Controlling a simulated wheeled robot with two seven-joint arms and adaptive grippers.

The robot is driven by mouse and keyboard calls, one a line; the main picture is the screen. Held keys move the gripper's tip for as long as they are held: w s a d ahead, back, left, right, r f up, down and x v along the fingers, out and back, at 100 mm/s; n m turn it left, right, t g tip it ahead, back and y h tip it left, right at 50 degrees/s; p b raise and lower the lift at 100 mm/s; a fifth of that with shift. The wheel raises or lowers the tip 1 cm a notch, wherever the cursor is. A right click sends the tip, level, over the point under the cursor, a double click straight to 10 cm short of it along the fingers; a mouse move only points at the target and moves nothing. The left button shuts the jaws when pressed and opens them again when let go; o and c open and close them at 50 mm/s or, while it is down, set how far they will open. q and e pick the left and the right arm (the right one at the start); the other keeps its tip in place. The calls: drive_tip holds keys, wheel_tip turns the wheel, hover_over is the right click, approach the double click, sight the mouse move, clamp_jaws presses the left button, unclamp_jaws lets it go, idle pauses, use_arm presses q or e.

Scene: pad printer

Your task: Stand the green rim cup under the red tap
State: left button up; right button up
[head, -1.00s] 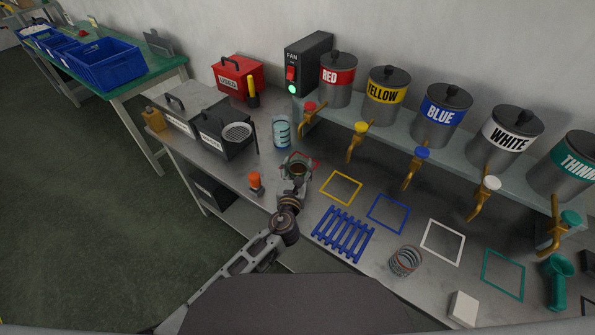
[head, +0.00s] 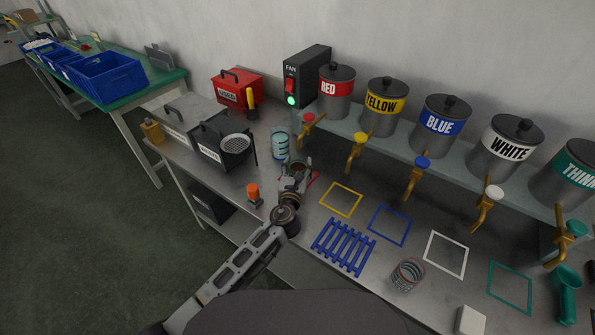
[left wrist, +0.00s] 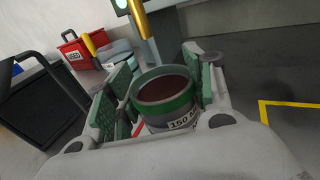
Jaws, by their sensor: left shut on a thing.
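The green rim cup (left wrist: 163,97) is upright between the green-padded fingers of my left gripper (left wrist: 155,100), which is shut on it. A label reading 150 shows on its side, and its inside looks dark red. In the head view the cup (head: 300,168) and my left gripper (head: 296,175) are just in front of the red tap (head: 308,124). Part of the red square outline (head: 314,179) shows beside them on the bench. I cannot tell whether the cup touches the bench. My right gripper is not in view.
A cup with light-blue bands (head: 280,143) stands close behind left of the gripper. An orange-topped item (head: 254,194), a blue rack (head: 343,246) and a wire-like cup (head: 407,275) are on the bench. The yellow square (head: 341,199) is empty. The fan box (head: 305,77) stands behind.

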sight(298, 161)
use_arm(q)
drive_tip(key=shift+w, duration=0.55)
drive_tip(key=shift+w+d, duration=0.1)
drive_tip(key=shift+w, duration=0.65)
drive_tip(key=shift+w+b, duration=0.3)
drive_tip(key=shift+w, duration=0.35)
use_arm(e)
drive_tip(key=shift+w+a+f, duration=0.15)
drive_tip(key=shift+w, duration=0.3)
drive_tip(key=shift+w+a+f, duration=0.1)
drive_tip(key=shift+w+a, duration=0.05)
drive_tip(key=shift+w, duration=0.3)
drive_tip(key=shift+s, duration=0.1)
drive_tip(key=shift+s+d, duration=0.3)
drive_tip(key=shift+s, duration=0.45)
use_arm(q)
drive_tip(key=shift+f, duration=0.15)
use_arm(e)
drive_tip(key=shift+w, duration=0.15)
use_arm(q)
drive_tip(key=o, duration=1.2)
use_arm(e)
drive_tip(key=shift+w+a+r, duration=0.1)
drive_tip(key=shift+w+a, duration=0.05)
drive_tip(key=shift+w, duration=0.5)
